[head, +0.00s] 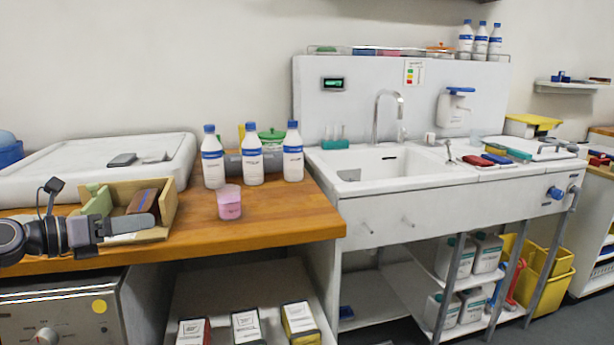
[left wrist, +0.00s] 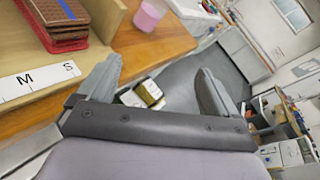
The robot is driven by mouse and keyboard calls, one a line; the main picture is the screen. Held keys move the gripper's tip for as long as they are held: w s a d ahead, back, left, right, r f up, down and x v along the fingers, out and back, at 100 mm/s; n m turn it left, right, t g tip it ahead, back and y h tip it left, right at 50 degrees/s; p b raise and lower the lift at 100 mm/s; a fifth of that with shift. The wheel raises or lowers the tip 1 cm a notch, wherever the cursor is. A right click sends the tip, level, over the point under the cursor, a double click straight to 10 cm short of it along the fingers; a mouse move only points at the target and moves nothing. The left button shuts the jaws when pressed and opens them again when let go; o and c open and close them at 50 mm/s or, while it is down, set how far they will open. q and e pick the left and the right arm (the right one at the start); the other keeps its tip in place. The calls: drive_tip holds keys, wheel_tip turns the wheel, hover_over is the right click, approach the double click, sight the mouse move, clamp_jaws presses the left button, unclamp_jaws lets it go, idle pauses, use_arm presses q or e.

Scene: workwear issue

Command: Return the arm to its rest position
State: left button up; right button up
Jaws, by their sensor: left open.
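My left gripper (head: 112,227) reaches in from the left edge of the head view, at the front of the wooden counter (head: 270,222). It is beside the front of a wooden box (head: 160,228) that holds a green item and a brown item. In the left wrist view its two grey fingers (left wrist: 160,90) stand wide apart with nothing between them. Beyond them I see the floor and the lower shelf. The wooden box also shows at the upper left of that view, with a label reading M and S (left wrist: 38,82). My right gripper is not in view.
A pink cup (head: 229,203) stands right of the box. Several white bottles with blue caps (head: 252,160) stand behind it. A white padded slab (head: 90,165) lies at the back left. A sink (head: 375,165) is to the right. The counter's front right part is clear.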

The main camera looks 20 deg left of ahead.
use_arm(q)
drive_tip(key=s+d+f+n+t+y+p, duration=0.2)
drive_tip(key=s+d+f+n+p, duration=0.1)
drive_tip(key=d+f+n, duration=0.55)
drive_tip(key=s+d+f+n+t+y+p, duration=0.15)
drive_tip(key=s+d+f+n, duration=0.35)
drive_tip(key=n, duration=0.6)
drive_tip(key=s+d+f+n+g+y+p, duration=0.2)
drive_tip(key=s+d+f+n+g+p, duration=0.2)
drive_tip(key=s+d+f+n, duration=0.8)
drive_tip(key=s+f+n+g, duration=0.1)
drive_tip(key=s+n+g, duration=0.1)
drive_tip(key=shift+s+d+f+n+g, duration=0.25)
drive_tip(key=shift+d+n+g, duration=0.1)
drive_tip(key=shift+d, duration=0.05)
